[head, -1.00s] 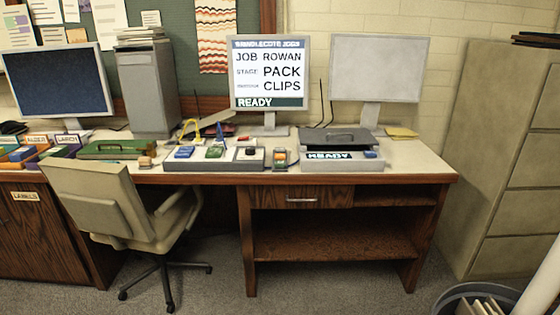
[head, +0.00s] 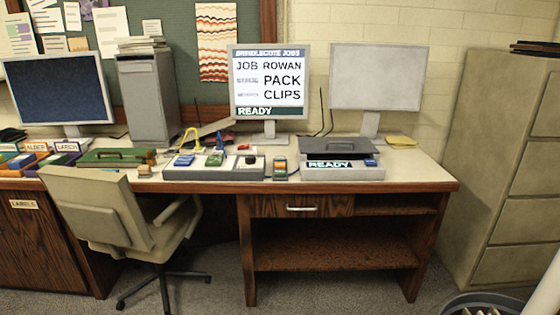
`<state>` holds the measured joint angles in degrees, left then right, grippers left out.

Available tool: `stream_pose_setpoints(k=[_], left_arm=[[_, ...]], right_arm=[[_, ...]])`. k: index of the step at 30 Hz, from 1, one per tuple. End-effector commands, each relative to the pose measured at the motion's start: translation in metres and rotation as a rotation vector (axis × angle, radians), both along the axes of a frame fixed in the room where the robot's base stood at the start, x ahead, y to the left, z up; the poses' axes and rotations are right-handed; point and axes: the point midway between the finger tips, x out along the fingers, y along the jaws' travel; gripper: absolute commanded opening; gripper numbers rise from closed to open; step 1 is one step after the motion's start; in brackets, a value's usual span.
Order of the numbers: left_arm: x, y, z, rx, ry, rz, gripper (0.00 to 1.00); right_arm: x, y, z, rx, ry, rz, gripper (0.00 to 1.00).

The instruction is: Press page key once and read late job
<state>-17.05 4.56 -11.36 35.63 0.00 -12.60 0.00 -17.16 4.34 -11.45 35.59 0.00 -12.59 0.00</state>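The lit monitor (head: 270,85) stands at the back of the desk. Which of these is the page key I cannot tell. A grey device (head: 342,173) to the right shows "READY" on its front. Neither of my grippers is in view.
A chair (head: 105,215) stands before the desk's left part. A green case (head: 112,157) and labelled trays "ALDER" (head: 37,147) and "LARCH" (head: 68,147) lie at the left. A bin (head: 480,304) is on the floor at lower right.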

Motion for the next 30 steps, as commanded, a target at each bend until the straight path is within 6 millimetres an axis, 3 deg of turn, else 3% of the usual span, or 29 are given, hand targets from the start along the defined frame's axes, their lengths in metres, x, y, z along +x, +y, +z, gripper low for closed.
stream_pose_setpoints(k=[15, 30], left_arm=[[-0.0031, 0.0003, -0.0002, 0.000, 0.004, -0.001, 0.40], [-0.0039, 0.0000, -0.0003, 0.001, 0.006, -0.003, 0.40]], right_arm=[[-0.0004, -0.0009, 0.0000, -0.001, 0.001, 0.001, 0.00], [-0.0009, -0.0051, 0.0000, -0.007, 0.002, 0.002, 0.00]])
